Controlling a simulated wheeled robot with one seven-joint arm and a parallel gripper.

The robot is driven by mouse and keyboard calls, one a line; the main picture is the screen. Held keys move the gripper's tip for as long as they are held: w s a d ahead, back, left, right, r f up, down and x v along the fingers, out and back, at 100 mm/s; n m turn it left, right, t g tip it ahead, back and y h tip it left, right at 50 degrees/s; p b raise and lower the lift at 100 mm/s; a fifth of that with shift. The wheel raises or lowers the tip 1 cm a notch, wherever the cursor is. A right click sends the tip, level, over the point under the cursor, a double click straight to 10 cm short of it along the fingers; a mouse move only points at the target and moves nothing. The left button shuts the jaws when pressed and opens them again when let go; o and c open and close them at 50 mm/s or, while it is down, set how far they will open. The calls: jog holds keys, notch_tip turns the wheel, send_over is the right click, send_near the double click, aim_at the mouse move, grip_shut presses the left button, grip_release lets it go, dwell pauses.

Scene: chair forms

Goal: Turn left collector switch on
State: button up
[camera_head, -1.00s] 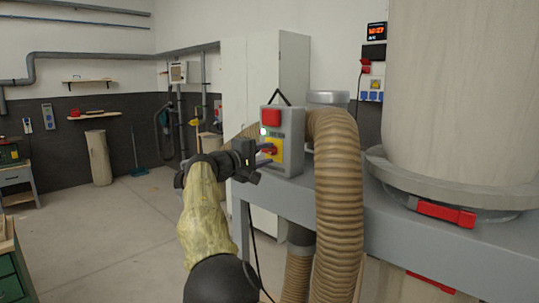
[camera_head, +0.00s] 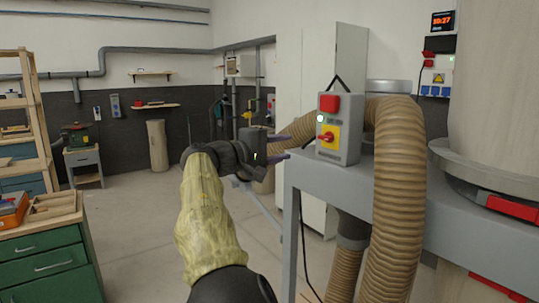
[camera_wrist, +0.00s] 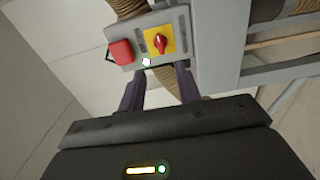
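The collector switch box (camera_head: 339,128) is grey and stands on the grey bench at the right in the head view. It has a red button (camera_head: 329,104), a lit pale lamp (camera_head: 320,118) and a red rotary knob (camera_head: 327,137) on a yellow plate. The wrist view shows the box at the top, with the knob (camera_wrist: 158,42) seen face on. My gripper (camera_head: 284,148) is left of the box, its two dark fingers pointing at it. The fingers (camera_wrist: 160,82) are apart with nothing between them, and a gap shows between them and the knob.
A ribbed tan hose (camera_head: 400,190) arches over the bench (camera_head: 300,172) right of the box. A green drawer cabinet (camera_head: 48,255) stands at the left. A white cabinet (camera_head: 345,60) is behind the box. The floor between (camera_head: 130,220) is clear.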

jog(key=v, duration=0.3)
jog(key=shift+w, duration=0.1)
jog(key=s+d+f+m+g+y+p, duration=0.15)
jog(key=d+f+g+y+p, duration=0.45)
jog(key=d+f, duration=1.2)
jog(key=s+a+f+m+y+p, duration=0.1)
jog(key=s+f+y, duration=0.2)
jog(key=s, duration=0.6)
jog(key=s+f+m+g+y+p, duration=0.1)
jog(key=s+f+m+y, duration=0.1)
jog(key=s+f, duration=0.3)
jog(key=s+a+f+m+g+y+p, duration=0.1)
jog(key=s+f+m+y+p, duration=0.1)
jog(key=s, duration=1.2)
notch_tip(320, 180, down, 3)
jog(key=shift+a+r+y, duration=0.1)
jog(key=shift+a+y, duration=0.2)
jog(key=shift+y, duration=0.5)
